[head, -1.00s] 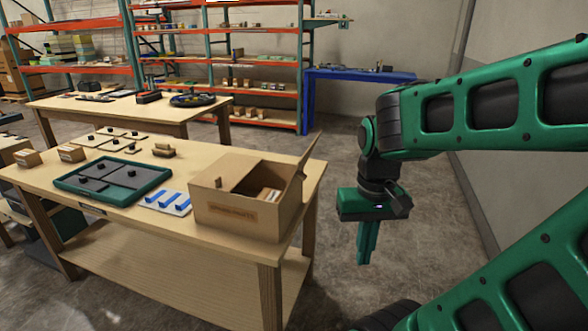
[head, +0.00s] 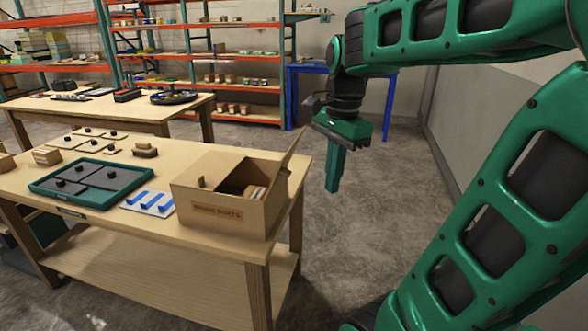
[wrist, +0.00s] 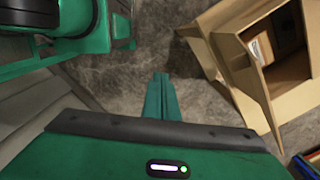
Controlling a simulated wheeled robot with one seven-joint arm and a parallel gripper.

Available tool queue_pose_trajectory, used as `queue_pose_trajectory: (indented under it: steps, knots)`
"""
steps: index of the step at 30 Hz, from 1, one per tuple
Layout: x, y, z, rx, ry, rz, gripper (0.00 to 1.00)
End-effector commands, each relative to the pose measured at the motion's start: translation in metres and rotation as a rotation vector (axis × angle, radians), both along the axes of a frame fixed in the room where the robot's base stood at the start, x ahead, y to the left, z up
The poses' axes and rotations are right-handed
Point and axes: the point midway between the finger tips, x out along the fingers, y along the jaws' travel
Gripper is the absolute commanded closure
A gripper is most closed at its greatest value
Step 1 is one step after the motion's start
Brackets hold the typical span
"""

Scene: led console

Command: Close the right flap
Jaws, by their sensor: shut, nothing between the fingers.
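A cardboard box (head: 222,218) with printed text on its front stands at the right end of the wooden table. Its right flap (head: 293,154) sticks up and leans outward to the right. The box top is partly open, and items show inside. In the wrist view the box (wrist: 290,95) is at the upper right, with a flap (wrist: 237,72) along its near side. My gripper (head: 333,190) is shut and empty, pointing down to the right of the box, over the floor and apart from the flap. Its closed fingers also show in the wrist view (wrist: 160,98).
On the wooden table (head: 150,222) are a green tray (head: 60,191) with dark panels, a white board with blue strips (head: 150,203) and small blocks. A blue table (head: 292,98) and shelves stand behind. Floor right of the table is clear.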

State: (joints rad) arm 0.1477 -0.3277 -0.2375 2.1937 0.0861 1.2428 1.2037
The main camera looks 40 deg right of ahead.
Motion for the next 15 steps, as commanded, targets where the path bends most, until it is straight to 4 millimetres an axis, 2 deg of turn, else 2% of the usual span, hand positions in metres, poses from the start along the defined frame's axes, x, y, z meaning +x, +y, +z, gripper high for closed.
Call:
queue_pose_trajectory:
  steps: [1,7,12,15]
  knots:
    - [0.011,-0.002,0.009,0.001,0.000,-0.090,1.00]
    - [0.047,-0.006,0.042,0.011,0.008,-0.474,1.00]
    - [0.065,-0.008,0.060,0.016,0.014,-0.701,1.00]
    - [0.071,-0.009,0.066,0.018,0.015,-0.778,1.00]
